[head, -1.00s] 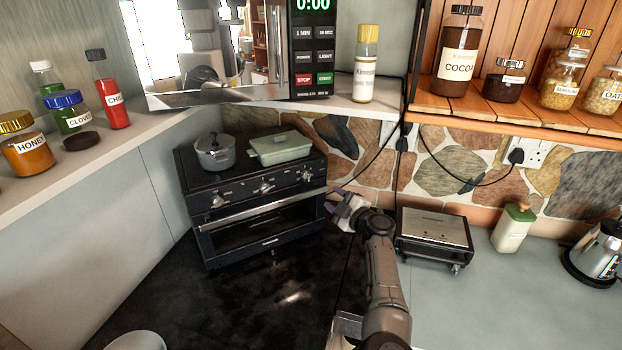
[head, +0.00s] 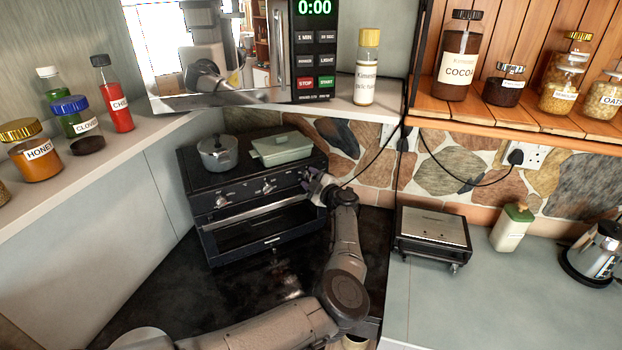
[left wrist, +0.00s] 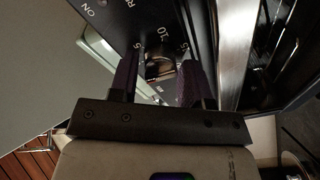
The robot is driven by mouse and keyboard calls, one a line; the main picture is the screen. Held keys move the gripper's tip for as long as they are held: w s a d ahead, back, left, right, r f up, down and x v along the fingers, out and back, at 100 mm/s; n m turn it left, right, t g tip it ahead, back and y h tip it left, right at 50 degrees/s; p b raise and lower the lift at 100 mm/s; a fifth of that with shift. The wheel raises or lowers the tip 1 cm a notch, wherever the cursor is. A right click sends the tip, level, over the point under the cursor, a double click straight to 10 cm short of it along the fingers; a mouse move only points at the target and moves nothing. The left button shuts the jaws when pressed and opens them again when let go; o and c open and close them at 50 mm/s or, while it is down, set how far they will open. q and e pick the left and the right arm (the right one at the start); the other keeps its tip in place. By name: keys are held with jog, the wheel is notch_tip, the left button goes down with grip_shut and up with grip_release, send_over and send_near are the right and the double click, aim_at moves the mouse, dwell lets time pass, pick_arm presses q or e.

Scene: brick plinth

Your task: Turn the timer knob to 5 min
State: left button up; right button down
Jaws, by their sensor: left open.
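The black toaster oven (head: 262,225) stands in the corner with a row of knobs along its upper front. Its right-hand knob, the timer knob (left wrist: 158,69), shows in the left wrist view between my two purple fingers, with numbers such as 5 and 10 beside it. My left gripper (head: 313,181) is open at the oven's right front and also shows in the left wrist view (left wrist: 158,58). The fingers straddle the knob; I cannot tell whether they touch it. In the head view the gripper hides the knob. My right gripper is not in view.
A grey pot (head: 217,153) and a green lidded dish (head: 281,148) sit on the oven. The oven's handle bar (head: 250,209) runs below the knobs. A panini grill (head: 433,234) stands to the right. A microwave (head: 315,60) is on the shelf above.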

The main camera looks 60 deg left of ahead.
pick_arm(q)
jog(key=shift+c, duration=0.4)
jog(key=c, duration=0.5)
jog(key=shift+c, duration=0.2)
jog(key=shift+a, duration=0.1)
jog(key=shift+r+m+p, duration=0.15)
jog(key=shift+m+p, duration=0.5)
jog(key=shift+m, duration=0.55)
jog(key=m+p, duration=0.1)
jog(key=m, duration=0.2)
jog(key=shift+m+y+p, duration=0.3)
jog(key=shift+m+y, duration=0.1)
jog(key=m+p, duration=0.1)
jog(key=m, duration=0.3)
jog(key=shift+t, duration=0.3)
jog(key=shift+m+p, duration=0.5)
jog(key=shift+m, duration=0.5)
